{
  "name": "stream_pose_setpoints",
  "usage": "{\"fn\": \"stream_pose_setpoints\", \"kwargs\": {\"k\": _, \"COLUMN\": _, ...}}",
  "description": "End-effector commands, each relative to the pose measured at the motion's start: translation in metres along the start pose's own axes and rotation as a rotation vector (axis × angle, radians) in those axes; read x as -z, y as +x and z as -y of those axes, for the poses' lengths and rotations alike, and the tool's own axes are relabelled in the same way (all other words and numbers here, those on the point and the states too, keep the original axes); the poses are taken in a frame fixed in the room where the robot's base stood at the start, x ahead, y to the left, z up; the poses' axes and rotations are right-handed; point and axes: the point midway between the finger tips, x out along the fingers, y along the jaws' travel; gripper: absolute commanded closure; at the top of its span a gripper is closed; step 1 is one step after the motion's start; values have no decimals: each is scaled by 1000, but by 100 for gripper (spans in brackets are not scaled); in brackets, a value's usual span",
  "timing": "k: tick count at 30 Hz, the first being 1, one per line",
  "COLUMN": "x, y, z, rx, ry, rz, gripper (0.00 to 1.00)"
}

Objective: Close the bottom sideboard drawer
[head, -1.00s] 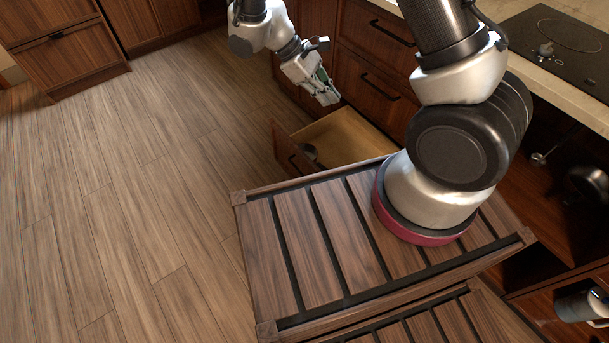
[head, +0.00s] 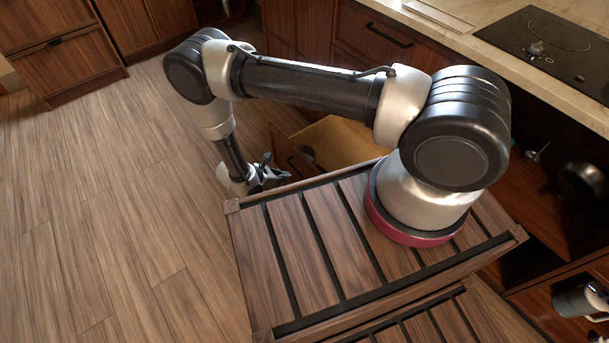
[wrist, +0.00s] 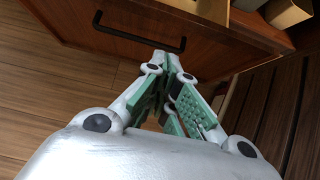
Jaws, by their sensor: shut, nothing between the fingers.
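The bottom sideboard drawer (head: 348,142) stands pulled out in the head view, with its pale wooden inside showing. My arm hides part of it. Its dark wood front (head: 287,147) faces left, and that front with its black bar handle (wrist: 140,36) fills the top of the wrist view. My gripper (head: 282,174) is low on the outer side of the drawer front. In the wrist view my gripper (wrist: 166,62) points at the front below the handle's right end. Its green-padded fingers are together and hold nothing. I cannot tell whether the tips touch the front.
My slatted wooden base stands close beside the drawer. A counter with a black cooktop (head: 550,45) is at the upper right. The wooden floor (head: 110,210) to the left is clear.

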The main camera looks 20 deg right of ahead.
Motion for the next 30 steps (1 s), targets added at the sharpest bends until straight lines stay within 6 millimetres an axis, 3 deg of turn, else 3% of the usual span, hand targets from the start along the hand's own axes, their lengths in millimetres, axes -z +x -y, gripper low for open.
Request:
{"fn": "stream_pose_setpoints", "kwargs": {"k": 14, "x": -1, "y": 96, "z": 2, "rx": 5, "ry": 2, "rz": 1, "gripper": 100}}
{"fn": "stream_pose_setpoints", "kwargs": {"k": 21, "x": -25, "y": 116, "z": 2, "rx": 5, "ry": 2, "rz": 2, "gripper": 100}}
{"fn": "stream_pose_setpoints", "kwargs": {"k": 30, "x": -30, "y": 120, "z": 1, "rx": 3, "ry": 2, "rz": 2, "gripper": 100}}
